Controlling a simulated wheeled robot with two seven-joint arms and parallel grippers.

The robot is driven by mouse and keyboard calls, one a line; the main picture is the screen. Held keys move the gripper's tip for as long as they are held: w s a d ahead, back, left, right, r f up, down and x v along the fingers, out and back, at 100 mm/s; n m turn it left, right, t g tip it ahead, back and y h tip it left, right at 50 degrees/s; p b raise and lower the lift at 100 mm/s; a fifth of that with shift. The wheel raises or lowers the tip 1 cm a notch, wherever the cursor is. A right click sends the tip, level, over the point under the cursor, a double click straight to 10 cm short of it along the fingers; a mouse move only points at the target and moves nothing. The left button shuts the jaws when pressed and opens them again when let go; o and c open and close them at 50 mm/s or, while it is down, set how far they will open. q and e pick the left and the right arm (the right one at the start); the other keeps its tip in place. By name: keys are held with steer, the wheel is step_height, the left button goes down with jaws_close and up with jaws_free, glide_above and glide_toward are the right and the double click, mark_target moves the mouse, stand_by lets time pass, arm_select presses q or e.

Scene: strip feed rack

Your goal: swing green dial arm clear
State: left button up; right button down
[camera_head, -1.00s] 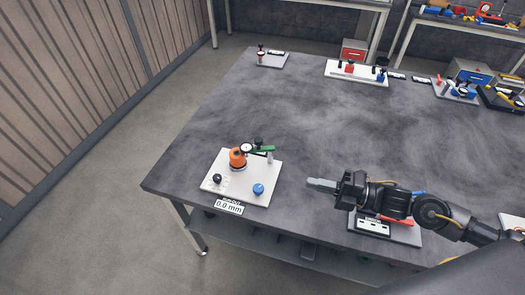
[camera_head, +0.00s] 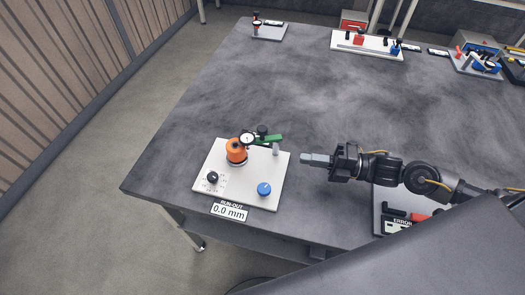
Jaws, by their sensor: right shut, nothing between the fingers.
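The green dial arm (camera_head: 268,139) sits at the back of a white base plate (camera_head: 238,193). It reaches from a grey post at its right toward a round dial gauge (camera_head: 247,138) at its left. The gauge is over or beside an orange round part (camera_head: 236,151); I cannot tell whether they touch. A blue knob (camera_head: 264,189) and a black knob (camera_head: 212,178) are on the front of the plate. My right gripper (camera_head: 304,158) is shut and empty, just right of the plate and apart from the arm. My left gripper is not in view.
A "RUN-OUT 0.0 mm" label (camera_head: 229,211) is at the plate's front edge. Another fixture with an "ERROR" display (camera_head: 397,226) lies below my right arm. More fixtures, including a white board (camera_head: 367,45), stand along the back. The table's middle is clear.

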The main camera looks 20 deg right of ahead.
mark_target(261, 139)
steer(key=p+x, duration=0.1)
steer(key=x, duration=0.2)
steer(key=p+x, duration=0.1)
steer(key=x, duration=0.3)
steer(key=p+x, duration=0.1)
steer(key=x, duration=0.2)
steer(key=shift+w+a+f+p, duration=0.1)
steer(key=shift+a+f+p, duration=0.1)
steer(key=shift+f+p, duration=0.15)
steer(key=shift+w+a+p, duration=0.25)
steer(key=shift+w+p, duration=0.2)
steer(key=shift+w, duration=0.75)
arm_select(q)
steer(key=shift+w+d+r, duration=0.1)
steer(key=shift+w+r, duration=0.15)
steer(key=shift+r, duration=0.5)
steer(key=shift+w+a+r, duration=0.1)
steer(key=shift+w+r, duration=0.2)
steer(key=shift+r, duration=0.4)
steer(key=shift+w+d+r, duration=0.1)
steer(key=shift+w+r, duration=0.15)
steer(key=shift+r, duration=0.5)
arm_select(e)
steer(key=shift+w+a+f, duration=0.15)
steer(key=shift+w+f, duration=0.1)
steer(key=shift+w, duration=0.4)
